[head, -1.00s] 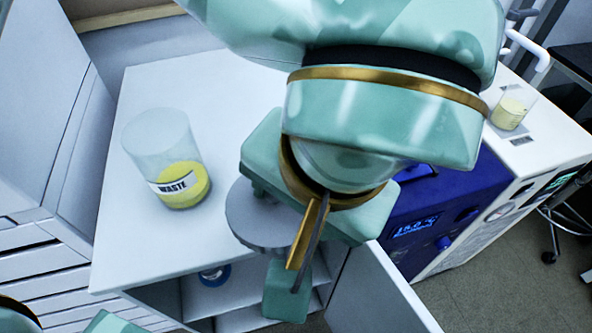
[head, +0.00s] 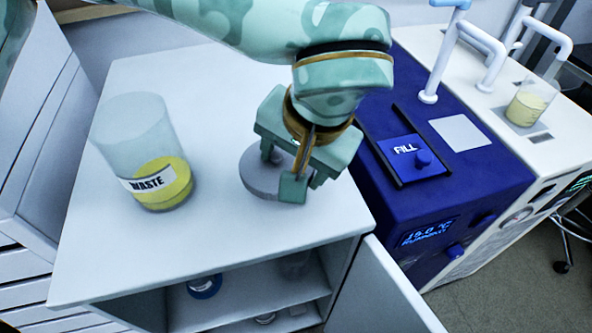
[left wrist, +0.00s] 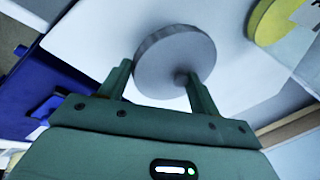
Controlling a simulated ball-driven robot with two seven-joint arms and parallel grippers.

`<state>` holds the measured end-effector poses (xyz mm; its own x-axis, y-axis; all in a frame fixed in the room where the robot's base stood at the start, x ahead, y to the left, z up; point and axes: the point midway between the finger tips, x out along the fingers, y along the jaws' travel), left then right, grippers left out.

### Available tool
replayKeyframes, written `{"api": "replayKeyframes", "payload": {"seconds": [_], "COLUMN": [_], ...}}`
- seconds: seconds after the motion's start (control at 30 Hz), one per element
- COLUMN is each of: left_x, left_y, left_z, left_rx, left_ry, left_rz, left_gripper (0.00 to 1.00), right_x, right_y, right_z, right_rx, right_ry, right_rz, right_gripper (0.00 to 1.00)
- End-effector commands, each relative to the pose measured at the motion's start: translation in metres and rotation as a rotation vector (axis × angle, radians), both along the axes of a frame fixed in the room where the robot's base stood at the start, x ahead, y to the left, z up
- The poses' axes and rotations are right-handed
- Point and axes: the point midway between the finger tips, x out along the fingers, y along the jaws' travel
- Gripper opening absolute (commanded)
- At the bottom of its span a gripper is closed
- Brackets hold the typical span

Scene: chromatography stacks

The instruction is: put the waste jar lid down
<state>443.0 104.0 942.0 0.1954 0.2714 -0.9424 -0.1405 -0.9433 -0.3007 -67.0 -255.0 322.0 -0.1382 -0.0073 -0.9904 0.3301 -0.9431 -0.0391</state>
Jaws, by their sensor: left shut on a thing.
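The waste jar lid (head: 254,176) is a grey disc with a small knob, over the white cabinet top (head: 110,265) to the right of the jar. My left gripper (head: 287,176) is shut on it from above. In the left wrist view the lid (left wrist: 170,58) lies flat across the fingertips (left wrist: 158,73). I cannot tell whether it touches the cabinet top or hovers just above it. The clear waste jar (head: 142,150) stands upright and open, with yellow contents and a WASTE label. My right gripper is not in view.
A beaker of pale yellow stuff (head: 528,103) stands on the white machine beyond. The cabinet door (head: 388,295) hangs open below. The cabinet top's front is clear.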

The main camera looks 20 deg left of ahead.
Motion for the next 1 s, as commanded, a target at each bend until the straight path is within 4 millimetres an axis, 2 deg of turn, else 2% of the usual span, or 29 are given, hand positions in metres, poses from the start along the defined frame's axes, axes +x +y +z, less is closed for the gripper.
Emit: {"api": "replayKeyframes", "payload": {"seconds": [0.03,0.1,0.33,0.83,0.87,0.9,0.93,1.0], "left_x": [0.001,0.000,-0.001,-0.001,-0.001,-0.002,-0.002,-0.002], "left_y": [0.000,0.000,0.000,0.000,0.000,0.000,0.000,0.000], "left_z": [-0.021,-0.025,-0.020,-0.034,-0.034,-0.034,-0.034,-0.035], "left_rx": [0.000,0.000,0.000,0.002,0.002,0.003,0.003,0.002], "left_ry": [0.012,0.009,0.002,0.004,0.006,0.007,0.007,0.008], "left_rz": [-0.004,-0.002,0.000,-0.001,-0.002,-0.002,-0.003,-0.004], "left_gripper": [0.41,0.41,0.41,0.41,0.65,0.77,0.83,0.84], "right_x": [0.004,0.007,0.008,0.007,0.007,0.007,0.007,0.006], "right_y": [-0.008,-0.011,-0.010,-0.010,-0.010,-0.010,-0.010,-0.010], "right_z": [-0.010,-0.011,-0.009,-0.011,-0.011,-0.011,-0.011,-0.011], "right_rx": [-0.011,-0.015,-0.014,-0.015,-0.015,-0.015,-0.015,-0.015], "right_ry": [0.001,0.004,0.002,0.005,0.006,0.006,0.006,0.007], "right_rz": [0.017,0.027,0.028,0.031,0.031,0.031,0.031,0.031], "right_gripper": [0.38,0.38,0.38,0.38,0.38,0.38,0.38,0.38]}}
